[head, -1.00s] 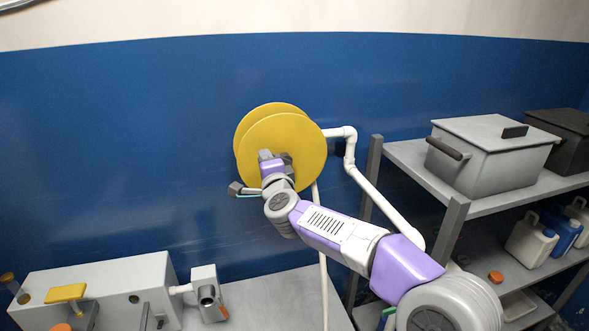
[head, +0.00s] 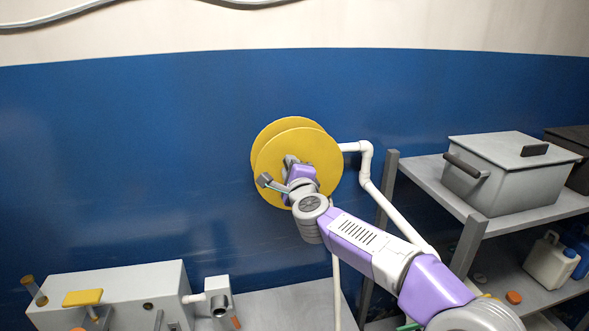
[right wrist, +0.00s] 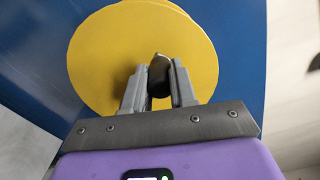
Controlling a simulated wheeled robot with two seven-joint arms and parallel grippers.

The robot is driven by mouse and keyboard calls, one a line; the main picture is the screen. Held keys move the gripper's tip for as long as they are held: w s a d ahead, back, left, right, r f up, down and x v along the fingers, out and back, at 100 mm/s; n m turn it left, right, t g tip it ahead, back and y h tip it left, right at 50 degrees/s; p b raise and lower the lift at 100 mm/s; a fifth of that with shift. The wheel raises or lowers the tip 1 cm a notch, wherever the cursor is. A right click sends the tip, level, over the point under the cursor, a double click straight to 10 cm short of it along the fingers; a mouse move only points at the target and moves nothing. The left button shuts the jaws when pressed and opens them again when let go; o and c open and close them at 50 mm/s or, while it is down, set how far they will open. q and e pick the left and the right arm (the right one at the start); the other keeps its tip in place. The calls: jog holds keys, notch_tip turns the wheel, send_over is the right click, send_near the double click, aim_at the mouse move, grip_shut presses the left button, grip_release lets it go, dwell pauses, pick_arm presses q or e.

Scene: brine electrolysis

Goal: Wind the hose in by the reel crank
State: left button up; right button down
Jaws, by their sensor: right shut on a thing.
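The hose reel (head: 325,150) is a pair of yellow discs in front of the blue wall in the head view. It also fills the upper middle of the right wrist view (right wrist: 95,60). My right gripper (head: 290,162) is in front of the reel's face. In the right wrist view its two grey fingers (right wrist: 158,85) are shut on the dark crank handle (right wrist: 159,70), which stands out from the disc. The arm and gripper hide part of the disc and the crank. A pale hose (head: 337,285) hangs below the reel. My left gripper is not in view.
A white pipe (head: 367,165) runs from the reel's right side down behind my right arm. A shelf rack (head: 440,185) with a lidded grey box (head: 505,175) and jugs stands at the right. A grey apparatus (head: 135,290) sits on the bench at lower left.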

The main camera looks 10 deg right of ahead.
jog(key=c, duration=0.9)
grip_release()
jog(key=shift+s, duration=0.15)
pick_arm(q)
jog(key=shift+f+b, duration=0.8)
pick_arm(e)
jog(key=s, duration=0.7)
jog(key=shift+s, duration=0.15)
jog(key=shift+a, duration=0.1)
